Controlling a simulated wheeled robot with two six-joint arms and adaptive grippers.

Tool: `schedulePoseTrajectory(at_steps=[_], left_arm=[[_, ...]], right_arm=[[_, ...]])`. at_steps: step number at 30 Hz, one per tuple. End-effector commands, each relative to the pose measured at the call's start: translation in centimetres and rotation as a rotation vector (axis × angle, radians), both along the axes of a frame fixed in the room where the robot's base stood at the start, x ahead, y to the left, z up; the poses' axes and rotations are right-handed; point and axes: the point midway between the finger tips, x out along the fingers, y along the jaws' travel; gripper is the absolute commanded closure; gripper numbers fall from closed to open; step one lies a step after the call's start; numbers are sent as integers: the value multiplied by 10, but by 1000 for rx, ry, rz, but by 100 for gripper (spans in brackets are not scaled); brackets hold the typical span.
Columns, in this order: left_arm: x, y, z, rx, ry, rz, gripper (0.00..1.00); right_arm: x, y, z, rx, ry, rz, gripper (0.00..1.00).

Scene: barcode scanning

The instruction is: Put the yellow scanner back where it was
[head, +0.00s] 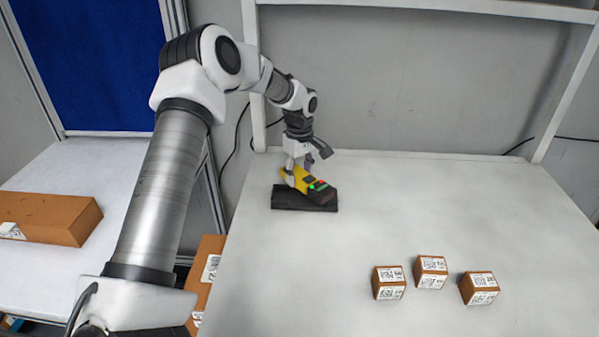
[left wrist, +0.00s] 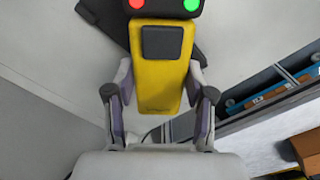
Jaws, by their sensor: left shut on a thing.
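The yellow scanner (head: 304,180) has a black head with a red and a green light. My left gripper (head: 301,172) is shut on it, with the fingers on both sides of its yellow body. In the left wrist view the scanner (left wrist: 163,72) sits between the fingertips of my left gripper (left wrist: 160,95). A flat black stand (head: 290,199) lies on the table at the back left. The scanner is over this stand, tilted across it; I cannot tell if they touch. The stand (left wrist: 108,22) shows partly behind the scanner in the left wrist view. My right gripper is not in view.
Several small brown boxes with barcode labels, such as one box (head: 388,283), stand at the front right of the white table (head: 430,200). A larger brown box (head: 48,217) lies on a side table at the left. The table's middle is clear.

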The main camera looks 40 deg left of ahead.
Motion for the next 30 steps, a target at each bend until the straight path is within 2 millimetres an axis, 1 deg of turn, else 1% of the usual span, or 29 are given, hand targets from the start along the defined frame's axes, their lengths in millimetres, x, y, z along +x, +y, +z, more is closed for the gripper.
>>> schedulePoseTrajectory(at_steps=[1,5,8,12,30], left_arm=[[8,8,1,3,1,3,92],[18,18,-2,1,0,1,92],[19,18,-12,-1,3,-1,92],[19,18,-34,0,2,0,92],[19,18,-49,1,0,0,92]], right_arm=[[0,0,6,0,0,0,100],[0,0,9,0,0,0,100],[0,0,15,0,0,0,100],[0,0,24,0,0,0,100],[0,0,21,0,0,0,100]])
